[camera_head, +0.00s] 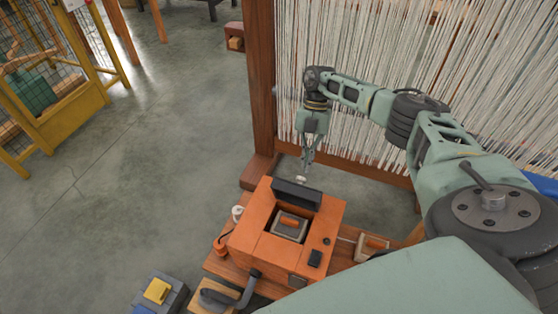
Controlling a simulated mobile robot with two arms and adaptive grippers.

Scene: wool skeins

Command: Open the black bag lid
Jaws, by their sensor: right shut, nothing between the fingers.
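An orange box-like case (258,240) stands on a wooden surface at the lower middle of the head view. Its black lid (297,193) stands raised at the far edge of a square opening. Inside the opening lies a grey piece with an orange top (289,224). My right gripper (302,176) points down just behind the top edge of the lid. It is shut and holds nothing. I cannot tell whether its fingertips touch the lid. My left gripper is not in view.
A loom with a wooden post (261,80) and pale hanging threads (340,50) stands behind the case. A white roll (237,213), a dark curved handle (248,287) and a grey box with a yellow block (157,290) are nearby.

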